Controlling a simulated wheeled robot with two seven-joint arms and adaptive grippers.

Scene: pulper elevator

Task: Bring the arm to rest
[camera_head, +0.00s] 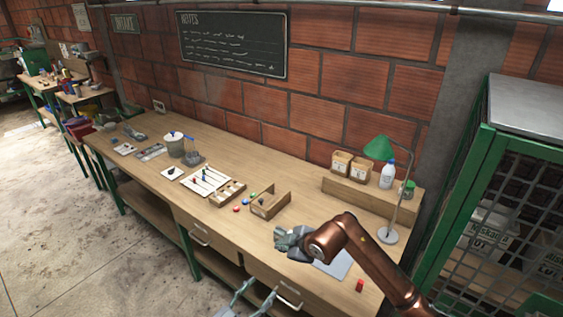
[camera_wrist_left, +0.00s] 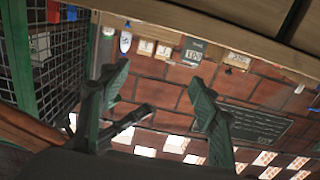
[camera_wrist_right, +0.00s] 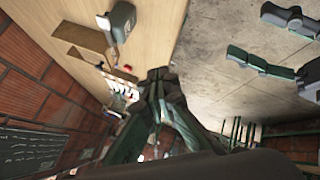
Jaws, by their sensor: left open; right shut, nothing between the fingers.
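My left gripper (camera_head: 252,296) is low in the head view, in front of the workbench's front edge, beside a drawer handle. Its two fingers are spread apart and empty in the left wrist view (camera_wrist_left: 160,85). My right gripper (camera_head: 284,239) is at the end of the copper-coloured arm, over the near right part of the bench. The right wrist view shows its fingers (camera_wrist_right: 158,76) together with nothing between them. The open fingers at the upper right of the right wrist view look like my left gripper (camera_wrist_right: 262,42). The wooden workbench (camera_head: 300,222) stands along the brick wall.
A green lamp (camera_head: 381,148), a white bottle (camera_head: 388,172) and boxes (camera_head: 341,163) stand at the bench's right back. A red block (camera_head: 360,286) lies near the right gripper. A green mesh cage (camera_head: 505,190) stands at right. The floor (camera_head: 80,230) at left is clear.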

